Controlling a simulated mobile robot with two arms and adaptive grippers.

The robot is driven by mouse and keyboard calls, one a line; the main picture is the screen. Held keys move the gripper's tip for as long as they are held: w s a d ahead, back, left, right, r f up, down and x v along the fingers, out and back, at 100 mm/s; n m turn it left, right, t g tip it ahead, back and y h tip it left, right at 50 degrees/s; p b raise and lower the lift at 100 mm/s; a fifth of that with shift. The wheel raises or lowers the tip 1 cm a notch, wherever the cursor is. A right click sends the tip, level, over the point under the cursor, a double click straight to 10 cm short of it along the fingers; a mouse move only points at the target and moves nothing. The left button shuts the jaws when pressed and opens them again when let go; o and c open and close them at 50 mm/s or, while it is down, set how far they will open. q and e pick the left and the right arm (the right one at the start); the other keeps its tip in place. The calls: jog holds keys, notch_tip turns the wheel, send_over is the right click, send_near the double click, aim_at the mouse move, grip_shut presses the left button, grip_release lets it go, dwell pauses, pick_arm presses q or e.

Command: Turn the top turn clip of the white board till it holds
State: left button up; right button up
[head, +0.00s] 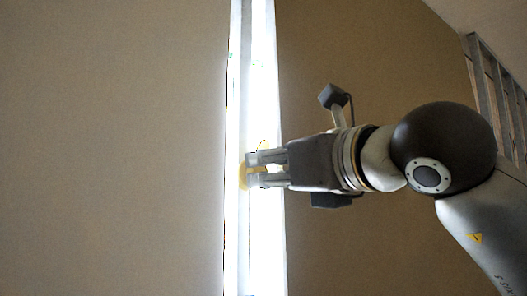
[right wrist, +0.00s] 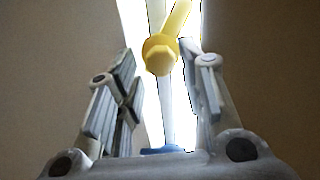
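The white board (head: 265,100) shows in the head view as a bright, narrow upright strip between brown walls. A yellow turn clip (head: 242,176) sits on it, partly hidden behind my right gripper (head: 252,170). In the right wrist view the clip (right wrist: 160,54) shows a six-sided knob and an arm pointing up and slightly right. My right gripper (right wrist: 162,84) has its fingers apart, one on each side of the knob, with visible gaps. I cannot tell whether a fingertip touches the clip's arm. My left gripper is not in view.
Brown wall surfaces (head: 110,150) lie on both sides of the strip. A grey ladder-like frame (head: 483,80) stands at the upper right. A small blue part (right wrist: 163,150) shows low in the right wrist view. The left side of the head view is clear.

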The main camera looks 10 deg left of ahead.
jog(key=shift+p+x, duration=0.45)
jog(key=shift+x, duration=0.6)
jog(key=shift+w+a, duration=0.2)
jog(key=shift+w, duration=0.05)
jog(key=c, duration=0.7)
jog(key=shift+c, duration=0.2)
jog(key=shift+f, duration=0.1)
